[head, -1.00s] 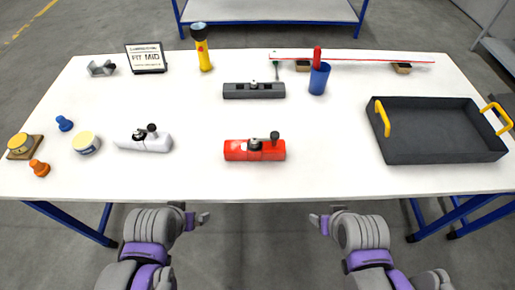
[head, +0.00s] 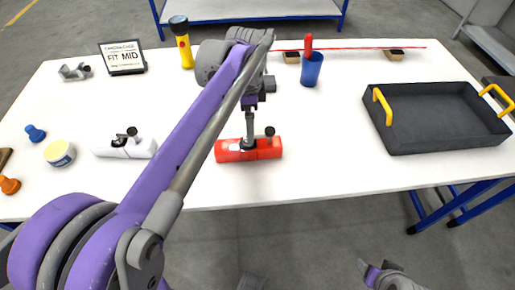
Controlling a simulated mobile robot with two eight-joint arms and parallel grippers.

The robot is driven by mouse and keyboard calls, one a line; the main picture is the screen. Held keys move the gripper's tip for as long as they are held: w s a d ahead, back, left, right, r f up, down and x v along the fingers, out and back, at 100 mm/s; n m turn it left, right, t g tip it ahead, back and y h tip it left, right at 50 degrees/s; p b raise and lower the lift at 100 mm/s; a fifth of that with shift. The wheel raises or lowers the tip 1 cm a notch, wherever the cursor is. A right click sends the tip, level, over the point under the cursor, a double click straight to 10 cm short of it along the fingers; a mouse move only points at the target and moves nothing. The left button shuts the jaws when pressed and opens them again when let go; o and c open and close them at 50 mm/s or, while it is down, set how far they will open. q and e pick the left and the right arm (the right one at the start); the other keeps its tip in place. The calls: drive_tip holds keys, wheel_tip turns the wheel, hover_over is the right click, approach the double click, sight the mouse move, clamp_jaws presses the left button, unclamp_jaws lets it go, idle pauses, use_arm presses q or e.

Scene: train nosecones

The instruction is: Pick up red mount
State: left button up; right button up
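The red mount (head: 232,151) lies near the front middle of the white table, with a dark knob at its right end. My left arm reaches across the table from the lower left. My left gripper (head: 249,142) points down over the middle of the red mount, its tips at or just above the dark fitting on top. I cannot tell whether it touches or how far its fingers are apart. My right gripper (head: 368,268) is low in front of the table, away from the mount, and its finger gap is unclear.
A white mount (head: 110,149) lies left of the red one. A black tray (head: 440,143) with yellow handles stands on the right. A blue cup (head: 312,68) stands behind. Table space right of the red mount is clear.

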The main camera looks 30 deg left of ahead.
sight(248, 149)
use_arm(q)
drive_tip(key=f, duration=0.6)
drive_tip(key=s+f, duration=0.1)
drive_tip(key=f, duration=0.2)
drive_tip(key=shift+b, duration=0.4)
clamp_jaws()
drive_tip(key=shift+r, duration=0.1)
